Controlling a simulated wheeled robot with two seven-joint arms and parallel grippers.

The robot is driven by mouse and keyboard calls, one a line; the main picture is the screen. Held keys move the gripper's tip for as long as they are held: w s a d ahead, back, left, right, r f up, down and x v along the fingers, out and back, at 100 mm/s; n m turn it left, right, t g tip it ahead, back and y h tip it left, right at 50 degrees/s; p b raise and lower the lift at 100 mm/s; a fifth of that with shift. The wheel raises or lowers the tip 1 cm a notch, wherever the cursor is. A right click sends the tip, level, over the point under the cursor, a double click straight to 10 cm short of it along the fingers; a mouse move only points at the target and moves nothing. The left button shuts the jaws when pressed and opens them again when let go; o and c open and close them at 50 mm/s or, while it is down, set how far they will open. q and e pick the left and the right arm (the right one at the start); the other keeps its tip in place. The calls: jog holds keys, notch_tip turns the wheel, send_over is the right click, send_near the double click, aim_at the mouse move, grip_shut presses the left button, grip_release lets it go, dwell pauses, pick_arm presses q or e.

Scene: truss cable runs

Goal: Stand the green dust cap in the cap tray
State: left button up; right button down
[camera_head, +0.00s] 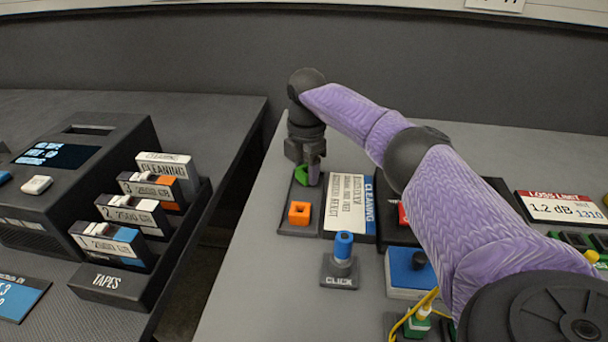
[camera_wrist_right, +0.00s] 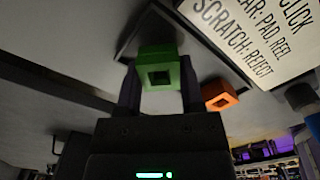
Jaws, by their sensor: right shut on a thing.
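My right gripper (camera_head: 314,160) points down at the far end of the dark cap tray (camera_head: 317,203). It is shut on the green dust cap (camera_head: 313,176), which shows just under its fingertips, mostly covered by them. In the right wrist view the green cap (camera_wrist_right: 158,70), a square block with a square hole, sits between both fingers. The dark tray (camera_wrist_right: 150,32) lies behind it there. I cannot tell whether the cap touches the tray. An orange cap (camera_head: 299,213) stands in the tray nearer the front. My left gripper is not in view.
A printed cleaning card (camera_head: 347,205) lies right of the tray. A blue-topped clicker (camera_head: 343,248) stands in front. A tape rack (camera_head: 120,285) and a dark machine (camera_head: 75,170) are on the left table, across a gap. A loss-limit sign (camera_head: 560,207) is at right.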

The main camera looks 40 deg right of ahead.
jog(key=shift+f, duration=0.65)
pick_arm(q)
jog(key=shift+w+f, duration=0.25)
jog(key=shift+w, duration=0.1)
pick_arm(e)
jog(key=shift+r, duration=0.1)
jog(key=c, duration=0.5)
grip_release()
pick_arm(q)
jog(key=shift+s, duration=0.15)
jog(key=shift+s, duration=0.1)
pick_arm(e)
jog(key=shift+r, duration=0.4)
pick_arm(q)
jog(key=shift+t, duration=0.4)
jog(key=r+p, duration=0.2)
jog(key=p, duration=0.1)
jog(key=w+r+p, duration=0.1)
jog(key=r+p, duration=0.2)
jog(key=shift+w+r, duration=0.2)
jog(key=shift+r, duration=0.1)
pick_arm(e)
notch_tip(320, 180, up, 12)
jog(key=shift+f, duration=0.25)
